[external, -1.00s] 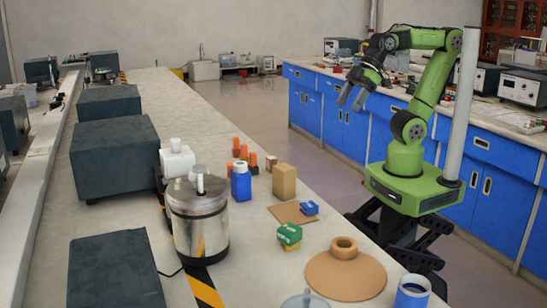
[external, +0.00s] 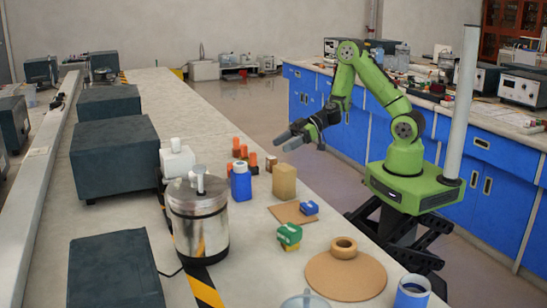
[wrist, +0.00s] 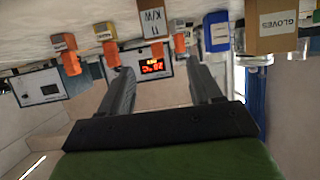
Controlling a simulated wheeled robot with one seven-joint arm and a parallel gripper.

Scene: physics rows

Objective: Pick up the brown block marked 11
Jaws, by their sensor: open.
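The wrist view is upside down. The brown block marked 11 (wrist: 152,23) shows at its top centre, standing on the pale bench among orange-capped containers. In the external view a small brown block (external: 271,163), which looks like the same one, stands beside the orange-capped containers (external: 244,151). My gripper (external: 285,140) is open and empty, in the air short of the block and apart from it. In the wrist view its two fingers (wrist: 161,72) are spread, pointing towards the block's side of the bench.
A blue bottle (external: 241,182) and a tan box (external: 284,182) stand close to the block; the box reads GLOVES in the wrist view (wrist: 270,26). A steel pot (external: 198,225), a green block (external: 289,236) and a round brown board (external: 346,277) are nearer the camera.

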